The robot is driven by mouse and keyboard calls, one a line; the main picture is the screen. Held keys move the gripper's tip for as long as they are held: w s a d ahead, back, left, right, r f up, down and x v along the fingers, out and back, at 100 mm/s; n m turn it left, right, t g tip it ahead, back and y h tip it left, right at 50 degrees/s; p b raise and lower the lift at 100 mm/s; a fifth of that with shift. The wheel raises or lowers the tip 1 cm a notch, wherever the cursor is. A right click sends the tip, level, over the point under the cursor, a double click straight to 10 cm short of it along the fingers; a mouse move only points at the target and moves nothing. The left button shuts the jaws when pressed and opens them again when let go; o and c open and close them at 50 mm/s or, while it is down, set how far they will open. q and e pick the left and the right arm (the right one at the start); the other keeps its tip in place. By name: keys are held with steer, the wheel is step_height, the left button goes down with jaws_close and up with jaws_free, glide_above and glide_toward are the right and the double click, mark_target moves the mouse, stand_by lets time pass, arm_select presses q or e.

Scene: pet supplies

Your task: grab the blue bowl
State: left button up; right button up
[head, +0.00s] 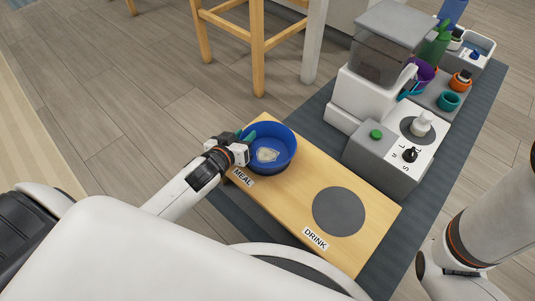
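The blue bowl (283,157) stands upright on the left end of the wooden board (300,195), by the MEAL label (243,177). A pale beige patch shows on the bowl's inside bottom. My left gripper (246,138) is at the bowl's left rim, with its greenish fingertips at the rim. It overlaps the rim in the picture; whether the fingers are closed on it is not clear. My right arm shows at the lower right, away from the bowl, and its gripper is not in view.
A grey disc (339,211) is on the board by the DRINK label (315,238). Behind stands a white and grey dispenser (375,75) with a green button. A purple cup (423,74) and small pots stand further back right. A wooden stool (257,50) is at the back.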

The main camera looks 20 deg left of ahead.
arm_select(q)
steer(key=shift+w, duration=0.1)
jaws_close()
steer(key=shift+r, duration=0.1)
